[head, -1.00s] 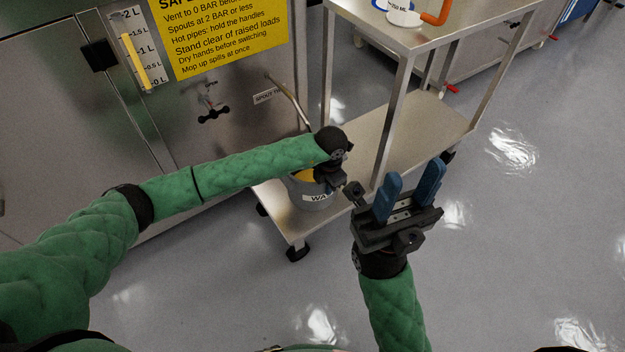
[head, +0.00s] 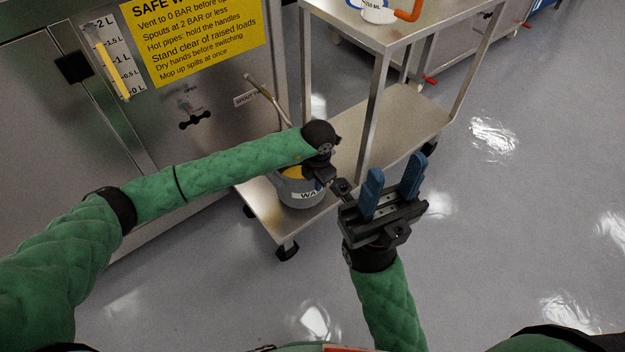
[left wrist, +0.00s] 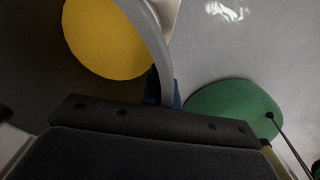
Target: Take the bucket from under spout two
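A grey bucket (head: 302,194) with a white label and yellow contents stands on the cart's lower shelf, in front of and below a thin spout (head: 266,98) on the steel panel. My left gripper (head: 319,184) is at the bucket's upper rim, partly hidden by its own wrist. The handle runs down to the gripper body beside a sliver of blue finger; the grip itself is hidden. My right gripper (head: 396,164) is open and empty, right of the bucket.
The steel cart's lower shelf (head: 385,130) is bare right of the bucket; its posts stand close to both arms. A white container (head: 378,14) with an orange handle is on its top. A yellow safety sign (head: 195,40) and level gauge (head: 113,68) are on the panel. Floor at right is clear.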

